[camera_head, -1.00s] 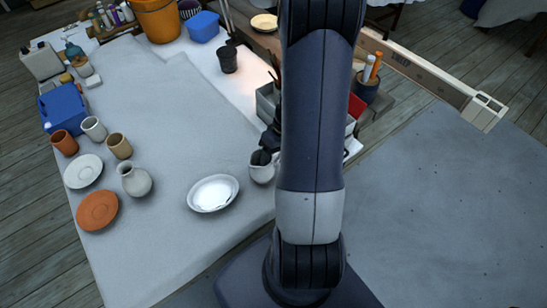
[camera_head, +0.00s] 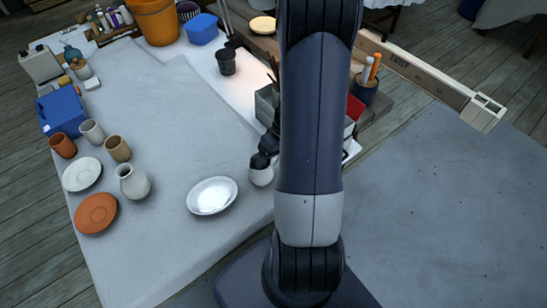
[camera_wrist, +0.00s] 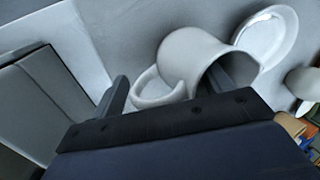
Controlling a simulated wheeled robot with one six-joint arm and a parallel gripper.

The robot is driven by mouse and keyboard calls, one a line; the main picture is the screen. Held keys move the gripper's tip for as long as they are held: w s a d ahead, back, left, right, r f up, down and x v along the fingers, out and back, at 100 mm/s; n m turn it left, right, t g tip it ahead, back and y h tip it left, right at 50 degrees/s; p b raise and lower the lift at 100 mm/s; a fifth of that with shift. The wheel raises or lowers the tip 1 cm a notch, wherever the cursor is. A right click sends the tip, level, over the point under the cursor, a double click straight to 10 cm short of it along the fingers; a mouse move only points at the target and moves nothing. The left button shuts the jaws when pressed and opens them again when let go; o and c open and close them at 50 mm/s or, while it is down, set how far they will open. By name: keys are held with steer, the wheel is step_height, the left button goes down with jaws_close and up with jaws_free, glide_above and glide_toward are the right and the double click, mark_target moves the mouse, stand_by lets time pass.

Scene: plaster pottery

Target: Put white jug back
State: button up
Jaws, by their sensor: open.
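The white jug (camera_head: 261,174) stands on the cloth-covered table, just right of the white plate (camera_head: 212,196). In the wrist view the jug (camera_wrist: 187,54) shows its open mouth and looped handle. My gripper (camera_head: 262,160) is at the jug's top in the head view and hides its rim. In the wrist view my gripper (camera_wrist: 168,88) is open, with the handle between its two fingers. The right finger overlaps the jug's mouth; I cannot tell whether it is inside or touching. The white plate also shows in the wrist view (camera_wrist: 268,38).
A grey vase (camera_head: 133,183), an orange plate (camera_head: 96,213), a small white plate (camera_head: 82,174) and several cups stand at the left. A grey box (camera_head: 267,103) stands close behind the jug, partly hidden by my arm. The middle of the table is clear.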

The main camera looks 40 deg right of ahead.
steer(key=v, duration=1.2)
